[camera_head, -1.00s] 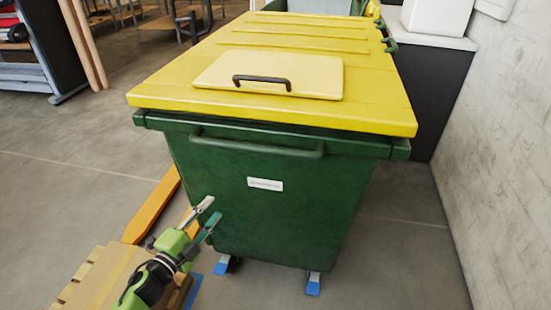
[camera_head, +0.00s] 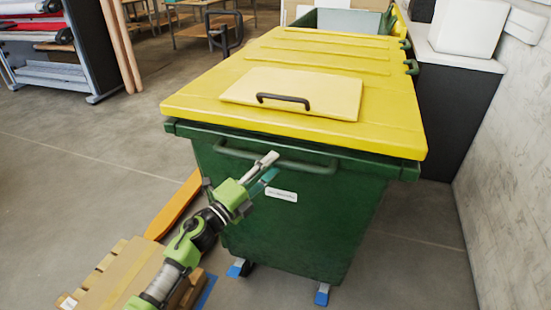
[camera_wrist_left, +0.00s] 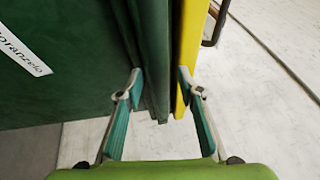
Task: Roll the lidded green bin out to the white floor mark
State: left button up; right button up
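The green bin (camera_head: 300,235) with a shut yellow lid (camera_head: 330,75) stands in front of me. A green bar handle (camera_head: 325,166) runs across its front below the rim, above a white label (camera_head: 282,194). My left gripper (camera_head: 266,169) is open in front of the bin near this handle. In the left wrist view, the open left gripper (camera_wrist_left: 158,88) has the bin's green rim area and yellow lid edge (camera_wrist_left: 192,45) beyond and between its fingers. I cannot tell whether it touches the bin. My right gripper and the white floor mark are not in view.
Blue pedals (camera_head: 322,295) show at the front wheels. A wooden pallet (camera_head: 125,275) and an orange bar (camera_head: 175,203) lie at the lower left. A dark cabinet (camera_head: 450,120) and pale wall (camera_head: 510,160) stand close on the right. Open floor (camera_head: 80,170) lies left.

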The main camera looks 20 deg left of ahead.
pick_arm(q)
jog(key=shift+x, duration=1.2)
grip_shut()
